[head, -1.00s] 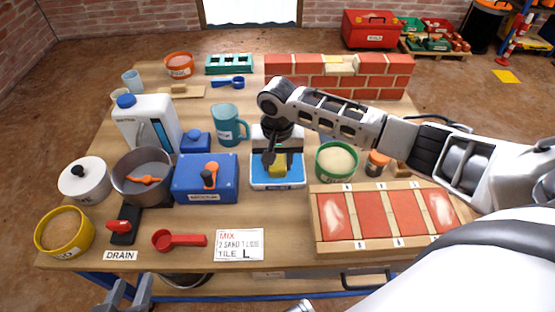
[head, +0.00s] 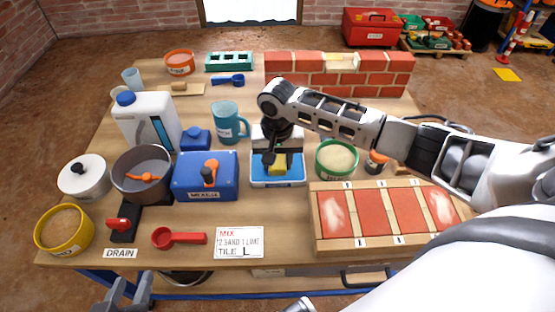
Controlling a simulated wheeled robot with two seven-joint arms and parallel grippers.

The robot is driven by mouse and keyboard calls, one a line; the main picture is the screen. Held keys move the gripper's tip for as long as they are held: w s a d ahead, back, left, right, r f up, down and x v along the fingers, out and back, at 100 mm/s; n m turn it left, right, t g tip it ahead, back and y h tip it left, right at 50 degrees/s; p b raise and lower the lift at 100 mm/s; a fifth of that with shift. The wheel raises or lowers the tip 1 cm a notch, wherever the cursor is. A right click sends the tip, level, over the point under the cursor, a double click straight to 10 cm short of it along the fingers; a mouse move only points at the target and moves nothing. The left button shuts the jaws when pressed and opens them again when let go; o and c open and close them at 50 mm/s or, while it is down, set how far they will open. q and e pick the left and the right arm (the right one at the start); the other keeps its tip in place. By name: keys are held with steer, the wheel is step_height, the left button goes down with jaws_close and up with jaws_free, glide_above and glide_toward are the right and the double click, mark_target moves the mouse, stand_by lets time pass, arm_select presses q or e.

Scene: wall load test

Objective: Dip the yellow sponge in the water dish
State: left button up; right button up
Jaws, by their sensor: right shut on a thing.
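The yellow sponge (head: 278,168) is in my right gripper (head: 278,160), which is shut on it. The sponge is over the blue water dish (head: 262,180), whose rim is white. Its lower part appears to be down inside the dish; whether it touches the bottom I cannot tell. My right gripper and wrist hide the back of the dish. My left gripper (head: 124,300) is at the bottom left edge of the picture, in front of the table and away from the dish. Its two fingers stand apart with nothing seen between them.
A blue mixer box (head: 190,190) stands left of the dish, with a teal mug (head: 224,122) behind it. A green-rimmed tub (head: 336,175) and a tile board (head: 380,243) are to the right. A brick wall (head: 380,81) stands behind. The table front holds a label card (head: 239,242).

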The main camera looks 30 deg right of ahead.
mark_target(278, 162)
arm_select(q)
steer(key=shift+s+r, duration=0.1)
stand_by(0.5)
steer(key=shift+r+p, duration=0.4)
steer(key=shift+p, duration=0.05)
stand_by(0.4)
arm_select(e)
steer(key=shift+s+f, duration=0.1)
steer(key=shift+f, duration=0.05)
stand_by(1.0)
